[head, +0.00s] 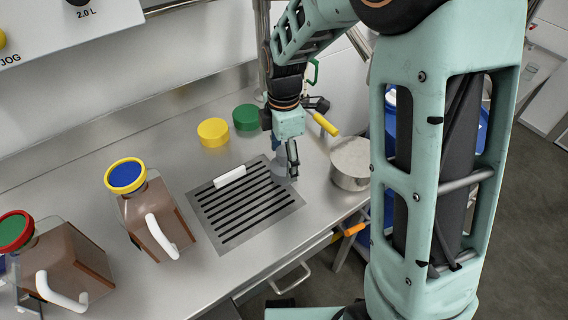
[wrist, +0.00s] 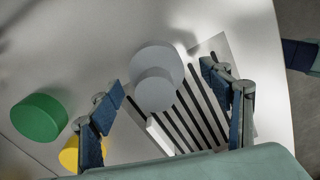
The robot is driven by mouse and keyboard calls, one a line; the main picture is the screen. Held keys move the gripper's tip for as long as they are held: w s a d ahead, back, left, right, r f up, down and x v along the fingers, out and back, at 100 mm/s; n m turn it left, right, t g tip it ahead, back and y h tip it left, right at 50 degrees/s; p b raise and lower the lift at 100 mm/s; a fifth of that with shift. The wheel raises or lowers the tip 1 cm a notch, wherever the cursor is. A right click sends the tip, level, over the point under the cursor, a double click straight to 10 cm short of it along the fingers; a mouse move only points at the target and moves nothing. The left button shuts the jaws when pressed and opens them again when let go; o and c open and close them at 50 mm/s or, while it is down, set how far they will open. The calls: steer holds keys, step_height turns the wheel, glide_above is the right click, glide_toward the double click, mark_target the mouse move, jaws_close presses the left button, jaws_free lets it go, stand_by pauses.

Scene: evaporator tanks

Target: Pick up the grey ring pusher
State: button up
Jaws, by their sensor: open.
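The grey ring pusher (wrist: 157,62) appears in the wrist view as a wide grey disc with a smaller disc in front of it. It lies between the fingers of my gripper (wrist: 165,98), which are spread apart with clear gaps on both sides. In the head view the pusher (head: 283,168) is partly hidden behind my gripper (head: 291,156). It stands at the far right corner of the slotted drain plate. My gripper points down at it from above. I cannot tell how much height separates them.
A white bar (head: 230,176) lies on the slotted plate (head: 246,232). Yellow (head: 213,132) and green (head: 246,117) lids sit behind it. A metal pot (head: 350,165) and yellow-handled tool (head: 326,124) are close on the right. Brown-filled jugs (head: 160,222) stand left.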

mark_target(284, 166)
steer(key=f, duration=0.4)
steer(key=shift+w+b, duration=0.2)
steer(key=shift+b, duration=0.15)
steer(key=shift+r, duration=0.1)
steer(key=shift+c, duration=0.7)
steer(key=c, duration=1.2)
steer(key=shift+r, duration=0.1)
